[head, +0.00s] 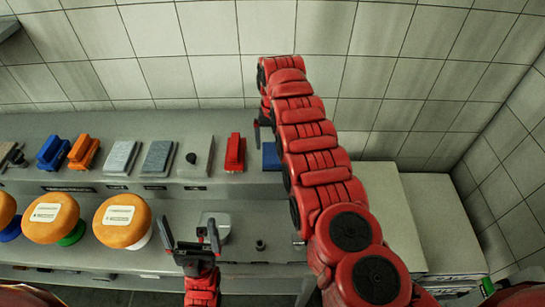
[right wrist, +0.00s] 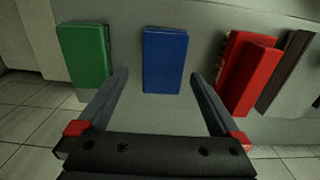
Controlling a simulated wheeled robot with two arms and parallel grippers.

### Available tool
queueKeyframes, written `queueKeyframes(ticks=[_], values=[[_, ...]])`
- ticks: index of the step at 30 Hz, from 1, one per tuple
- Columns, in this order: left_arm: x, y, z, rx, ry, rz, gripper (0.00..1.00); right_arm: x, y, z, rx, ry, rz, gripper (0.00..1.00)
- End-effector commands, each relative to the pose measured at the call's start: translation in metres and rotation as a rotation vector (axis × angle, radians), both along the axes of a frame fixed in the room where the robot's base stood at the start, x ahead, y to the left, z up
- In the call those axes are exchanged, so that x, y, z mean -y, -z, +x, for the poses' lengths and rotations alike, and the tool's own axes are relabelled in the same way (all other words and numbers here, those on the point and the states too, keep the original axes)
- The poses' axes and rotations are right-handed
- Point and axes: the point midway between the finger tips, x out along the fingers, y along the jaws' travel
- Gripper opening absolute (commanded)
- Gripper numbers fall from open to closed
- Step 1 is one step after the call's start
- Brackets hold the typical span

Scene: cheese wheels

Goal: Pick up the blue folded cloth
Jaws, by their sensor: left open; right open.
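The blue folded cloth (right wrist: 164,60) lies flat in the right wrist view, between and just beyond the fingertips of my right gripper (right wrist: 158,74). The gripper is open and empty, with one finger to each side of the cloth's line. In the head view only part of the blue cloth (head: 271,157) shows on the upper counter, beside my right arm. The arm hides most of my right gripper there. My left gripper (head: 193,238) is open and empty over the lower shelf, well away from the cloth.
A green folded cloth (right wrist: 87,55) and a red item (right wrist: 245,75) flank the blue cloth. Grey cloths (head: 121,157), a blue-handled item (head: 53,152) and an orange one (head: 83,152) sit along the upper counter. Orange cheese wheels (head: 122,222) stand on the lower shelf. A tiled wall rises behind.

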Motion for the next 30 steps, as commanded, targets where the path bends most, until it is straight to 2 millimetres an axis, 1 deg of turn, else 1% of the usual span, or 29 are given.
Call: queueKeyframes(ticks=[4,7,9,11,17,20,21,23,24,26,30], values=[[0.0,0.009,0.0,0.0,0.0,0.0,1.0,-0.002,0.019,-0.001,0.0,0.0,0.0,1.0],[0.0,0.021,0.0,0.0,0.0,0.0,1.0,-0.004,0.039,-0.001,0.001,0.0,0.0,1.0],[0.0,0.029,0.0,0.0,0.0,0.0,1.0,-0.004,0.049,-0.001,0.0,0.001,0.0,1.0],[0.0,0.03,0.0,0.0,0.0,0.0,1.0,-0.004,0.052,-0.001,0.0,0.001,0.0,1.0],[0.0,0.027,0.0,0.0,0.0,0.0,1.0,-0.005,0.05,-0.001,0.001,0.001,0.001,1.0],[0.0,0.027,0.0,0.0,0.0,0.0,1.0,-0.005,0.05,-0.001,0.001,0.0,0.001,0.84],[0.0,0.027,0.0,0.0,0.0,0.0,1.0,-0.005,0.049,-0.001,0.001,0.0,0.001,0.77],[0.0,0.027,0.0,0.0,0.0,0.0,1.0,-0.005,0.05,-0.001,0.001,0.0,0.001,0.66],[0.0,0.027,0.0,0.0,0.0,0.0,1.0,-0.005,0.05,-0.001,0.001,0.0,0.001,0.59],[0.0,0.027,0.0,0.0,0.0,0.0,1.0,-0.005,0.05,-0.001,0.001,0.0,0.001,0.48],[0.0,0.027,0.0,0.0,0.0,0.0,1.0,-0.004,0.05,-0.001,0.001,0.0,0.0,0.23]])
